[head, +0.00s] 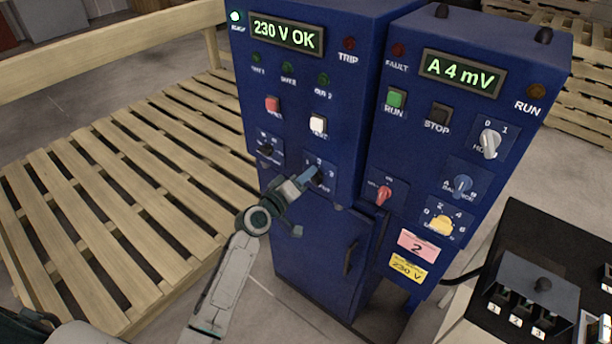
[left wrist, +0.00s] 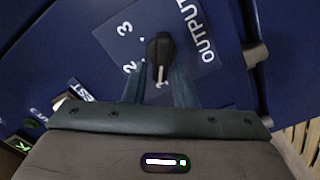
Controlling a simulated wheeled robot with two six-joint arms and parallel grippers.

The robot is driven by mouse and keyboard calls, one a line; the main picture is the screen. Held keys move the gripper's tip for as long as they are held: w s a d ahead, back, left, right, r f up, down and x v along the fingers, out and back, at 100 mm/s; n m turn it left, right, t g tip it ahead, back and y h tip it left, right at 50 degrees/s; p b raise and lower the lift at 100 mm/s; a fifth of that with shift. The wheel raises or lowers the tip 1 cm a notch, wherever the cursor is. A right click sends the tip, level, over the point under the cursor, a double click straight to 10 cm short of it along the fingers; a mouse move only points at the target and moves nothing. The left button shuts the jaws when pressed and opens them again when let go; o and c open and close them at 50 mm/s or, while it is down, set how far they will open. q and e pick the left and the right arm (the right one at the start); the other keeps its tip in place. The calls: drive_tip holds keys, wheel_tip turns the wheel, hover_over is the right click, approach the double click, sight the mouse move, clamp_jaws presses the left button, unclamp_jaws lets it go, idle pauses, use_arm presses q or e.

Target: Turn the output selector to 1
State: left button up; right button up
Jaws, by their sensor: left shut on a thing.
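The output selector is a black knob on the left blue cabinet (head: 345,215), under the white button. It shows in the left wrist view (left wrist: 160,50) on a plate marked OUTPUT, with a 2 and a 3 readable. Its white pointer mark faces down in that view, away from the 3; the 1 is not visible there. My left gripper (head: 309,179) is shut on the output selector, one finger on each side in the left wrist view (left wrist: 160,84). In the head view the fingers partly cover the knob. My right gripper is not in view.
Another dark selector (head: 266,149) sits left of my gripper. The right blue cabinet (head: 440,130) carries a red knob (head: 384,195) and other controls. A wooden pallet (head: 130,190) lies left, and a black-topped bench (head: 525,240) stands lower right.

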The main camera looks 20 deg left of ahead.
use_arm(q)
drive_tip(key=shift+f+n, duration=0.15)
drive_tip(key=shift+n, duration=0.35)
drive_tip(key=o, duration=0.7)
drive_tip(key=b+v, duration=0.2)
drive_tip(key=v, duration=0.9)
